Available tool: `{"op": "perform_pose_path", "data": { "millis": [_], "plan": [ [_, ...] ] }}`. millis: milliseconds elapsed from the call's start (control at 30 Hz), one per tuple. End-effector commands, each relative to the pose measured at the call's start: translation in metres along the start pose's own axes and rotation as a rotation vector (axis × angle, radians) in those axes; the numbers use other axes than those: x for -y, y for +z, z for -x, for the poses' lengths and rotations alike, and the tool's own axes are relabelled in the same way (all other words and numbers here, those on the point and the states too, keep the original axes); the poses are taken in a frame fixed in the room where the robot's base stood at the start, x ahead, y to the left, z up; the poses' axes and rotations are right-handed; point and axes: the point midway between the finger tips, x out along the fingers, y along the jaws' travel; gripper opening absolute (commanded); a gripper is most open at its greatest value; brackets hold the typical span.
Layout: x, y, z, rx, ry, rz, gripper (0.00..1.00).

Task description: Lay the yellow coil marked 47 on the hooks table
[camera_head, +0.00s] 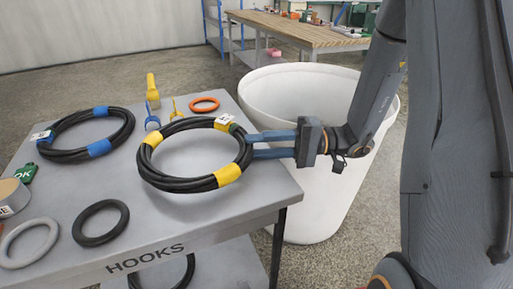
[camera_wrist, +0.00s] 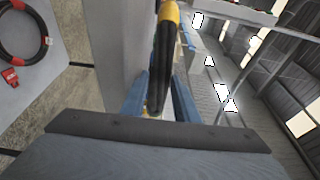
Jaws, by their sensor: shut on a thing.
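The black coil with yellow bands (camera_head: 180,184) is in my gripper (camera_head: 250,145), over the right part of the grey table lettered HOOKS (camera_head: 250,200). My gripper is shut on the coil's right side, and its blue fingers reach in from the right. The coil looks about level. I cannot tell whether it touches the table top. A white tag (camera_head: 225,119) sits at its upper right, but its number is too small to read. In the wrist view the coil (camera_wrist: 165,60) runs edge-on between the fingers, with a yellow band at the top.
On the table are a blue-banded coil (camera_head: 72,155), a dark ring (camera_head: 101,222), a grey ring (camera_head: 28,243), an orange ring (camera_head: 204,104), a tape roll (camera_head: 10,198) and a green OK piece (camera_head: 26,173). A large white bin (camera_head: 330,200) stands right of the table.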

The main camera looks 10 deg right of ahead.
Motion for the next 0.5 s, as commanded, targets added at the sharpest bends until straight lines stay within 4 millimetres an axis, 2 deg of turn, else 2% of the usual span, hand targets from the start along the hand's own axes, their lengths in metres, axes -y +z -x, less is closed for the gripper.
{"op": "perform_pose_path", "data": {
  "millis": [33,333,367,433,500],
  "plan": [
    [-0.0121,0.0016,0.0003,-0.001,0.014,-0.011,0.00],
    [-0.0142,0.0036,0.0010,0.001,0.009,-0.015,0.00],
    [-0.0143,0.0037,0.0010,0.001,0.009,-0.015,0.31],
    [-0.0144,0.0038,0.0011,0.001,0.009,-0.015,0.43],
    [-0.0153,0.0040,0.0011,0.001,0.011,-0.016,0.46]
  ]
}}
